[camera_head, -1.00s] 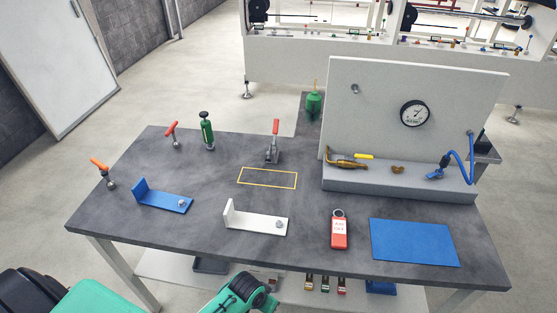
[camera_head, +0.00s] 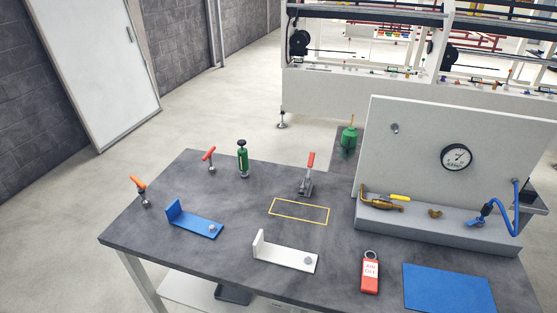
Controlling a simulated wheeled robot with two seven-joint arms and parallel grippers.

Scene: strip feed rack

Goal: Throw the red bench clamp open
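A bench clamp with a red handle (camera_head: 310,162) and a grey metal base (camera_head: 306,188) stands at the back middle of the dark workbench (camera_head: 200,262), behind a yellow outlined rectangle. Its handle points up, tilted slightly. A second red-handled piece (camera_head: 209,155) stands at the back left, its handle slanting on a small metal stem. An orange-handled one (camera_head: 138,185) stands at the left edge. Neither of my grippers is in the head view.
A green hand tool (camera_head: 243,158) stands upright between the red handles. Blue (camera_head: 190,220) and white (camera_head: 282,254) angle brackets lie in front. A red tag (camera_head: 370,275) and blue mat (camera_head: 448,288) lie front right. A panel with a gauge (camera_head: 456,157) stands at the right.

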